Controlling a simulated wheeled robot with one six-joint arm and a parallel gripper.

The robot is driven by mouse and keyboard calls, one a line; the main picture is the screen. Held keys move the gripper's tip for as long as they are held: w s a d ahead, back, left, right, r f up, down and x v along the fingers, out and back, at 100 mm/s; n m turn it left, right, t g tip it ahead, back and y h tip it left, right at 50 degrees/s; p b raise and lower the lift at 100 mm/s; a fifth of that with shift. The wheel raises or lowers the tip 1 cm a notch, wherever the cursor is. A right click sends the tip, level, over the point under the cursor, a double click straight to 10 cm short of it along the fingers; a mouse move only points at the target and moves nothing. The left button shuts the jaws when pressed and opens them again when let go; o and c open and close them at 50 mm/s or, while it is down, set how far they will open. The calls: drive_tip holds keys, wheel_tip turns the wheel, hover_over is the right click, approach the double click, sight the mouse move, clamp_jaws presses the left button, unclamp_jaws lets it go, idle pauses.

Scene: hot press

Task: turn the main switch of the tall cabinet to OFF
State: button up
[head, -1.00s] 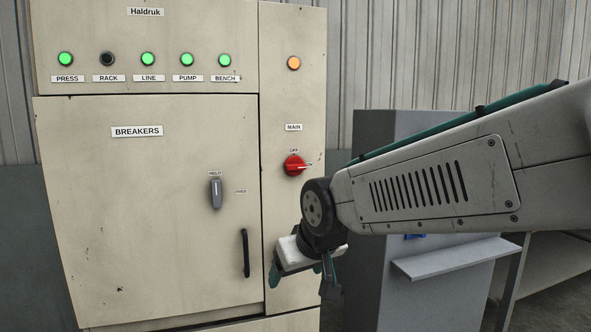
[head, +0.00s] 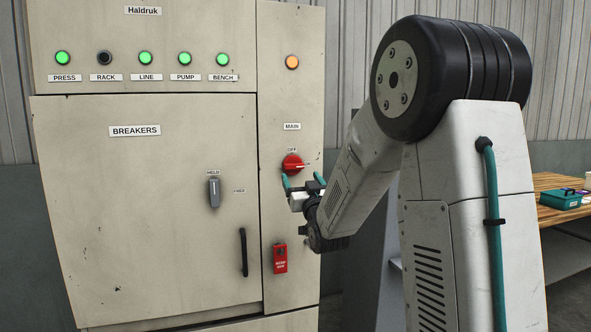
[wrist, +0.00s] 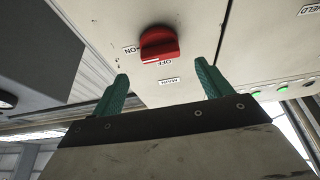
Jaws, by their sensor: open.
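The tall cabinet (head: 145,230) stands at left in the head view. Its red main switch (head: 292,165) is on the narrow right panel, below the MAIN label. The knob's grip lies about level, towards the ON side; OFF is marked above it. My gripper (head: 303,184) is open and empty just below and in front of the knob, with its green fingers raised towards it. In the wrist view the picture is upside down: the red knob (wrist: 159,43) lies beyond the gap between the spread fingertips (wrist: 162,72), with no contact visible.
The breaker door has a grey handle (head: 214,192) and a black pull (head: 244,252). A red tag-like box (head: 280,258) is on the panel below my gripper. The orange lamp (head: 292,62) is lit above MAIN. A wooden bench (head: 553,205) stands at right.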

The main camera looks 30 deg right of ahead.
sight(295, 167)
drive_tip(key=x, duration=0.6)
drive_tip(key=shift+w, duration=0.2)
drive_tip(key=shift+c, duration=0.4)
drive_tip(key=c, duration=0.9)
